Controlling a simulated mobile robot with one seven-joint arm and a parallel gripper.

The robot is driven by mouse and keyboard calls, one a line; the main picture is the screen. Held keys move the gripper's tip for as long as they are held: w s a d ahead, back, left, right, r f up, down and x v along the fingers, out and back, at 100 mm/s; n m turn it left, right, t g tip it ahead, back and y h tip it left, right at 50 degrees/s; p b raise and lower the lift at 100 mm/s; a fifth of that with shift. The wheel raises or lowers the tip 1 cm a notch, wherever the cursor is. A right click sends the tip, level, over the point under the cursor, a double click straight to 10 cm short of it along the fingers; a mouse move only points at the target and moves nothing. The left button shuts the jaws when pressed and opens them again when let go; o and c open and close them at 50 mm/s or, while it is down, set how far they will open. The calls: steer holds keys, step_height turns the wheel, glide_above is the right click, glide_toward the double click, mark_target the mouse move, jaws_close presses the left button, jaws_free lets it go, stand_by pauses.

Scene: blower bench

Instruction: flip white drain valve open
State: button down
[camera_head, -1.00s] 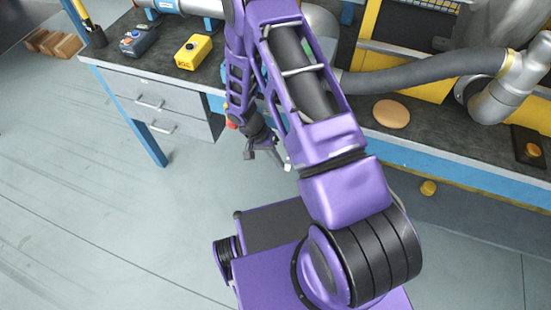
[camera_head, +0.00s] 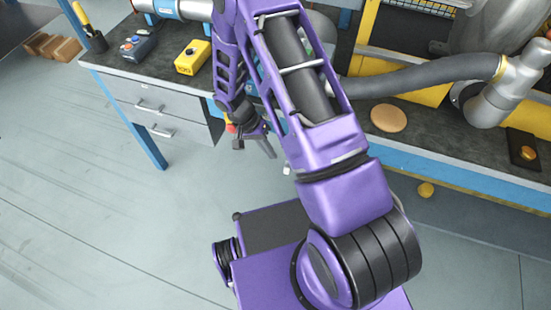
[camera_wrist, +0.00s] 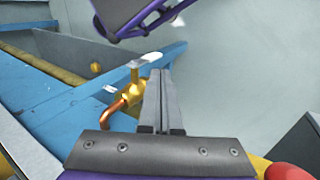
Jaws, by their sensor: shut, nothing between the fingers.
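In the wrist view the drain valve has a brass body (camera_wrist: 128,100) with a curved copper pipe, beside the blue bench edge. Its white lever (camera_wrist: 150,58) sits on top of the stem and sticks out to the right. My gripper (camera_wrist: 162,75) is shut and empty, its fingers pointing up the picture just right of the brass body. The fingertips appear close to the lever; I cannot tell whether they touch. In the head view my gripper (camera_head: 268,147) hangs in front of the bench, and a small white piece (camera_head: 287,170), likely the lever, shows just right of the fingertips.
The blue bench edge (camera_head: 440,170) runs along the front. A grey drawer unit (camera_head: 155,108) is left of my gripper. A yellow box (camera_head: 193,57) and a round tan disc (camera_head: 389,118) lie on the bench top. The floor in front is clear.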

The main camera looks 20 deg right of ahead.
steer(key=p+v, duration=0.1)
steer(key=v, duration=1.1)
steer(key=shift+r, duration=0.2)
steer(key=shift+a, duration=0.1)
